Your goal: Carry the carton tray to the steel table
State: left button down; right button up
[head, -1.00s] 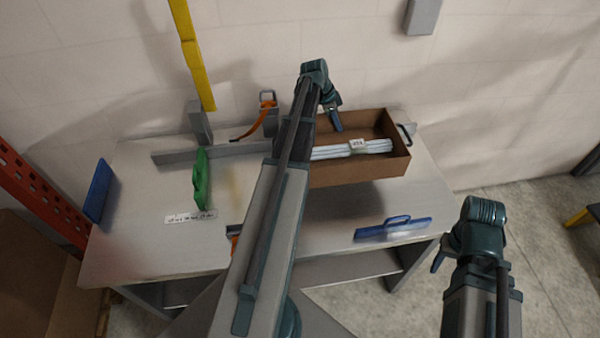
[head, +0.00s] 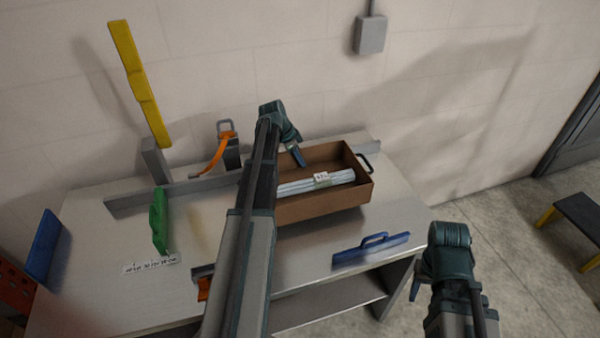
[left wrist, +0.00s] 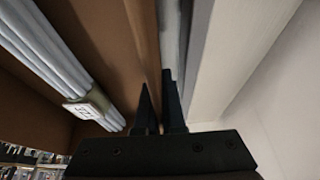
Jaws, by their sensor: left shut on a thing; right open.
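The carton tray (head: 325,211) is a brown open box at the back right of a grey metal-topped table (head: 110,300). A bundle of pale rods (head: 300,186) with a label lies in it. A dark handle (head: 366,162) shows at its right end; my arm hides its left end. My left gripper (head: 298,156) is shut on the tray's back wall, as the left wrist view (left wrist: 160,100) suggests, with the rods to its left. I cannot tell whether the tray rests on the table. My right gripper (head: 415,289) is open and empty off the table's front right, its fingers partly hidden.
A blue handled piece (head: 370,249) lies in front of the tray. A green handled piece (head: 159,220), a label strip (head: 149,265) and a blue panel (head: 43,245) are at left. A dark stool (head: 582,215) stands right.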

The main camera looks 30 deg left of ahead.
aim_at(301, 168)
pick_arm(q)
jog(key=shift+f+b, duration=1.8)
jog(key=shift+b, duration=0.05)
jog(key=shift+f, duration=0.1)
jog(key=shift+f, duration=0.15)
jog(key=c, duration=1)
grip_release()
jog(key=shift+r, duration=0.25)
jog(key=shift+s+a+r+p, duration=0.1)
jog(key=shift+r+p, duration=0.45)
jog(key=p+v, duration=1)
jog(key=v, duration=0.1)
jog(key=shift+a, duration=0.1)
jog(key=shift+f, duration=0.1)
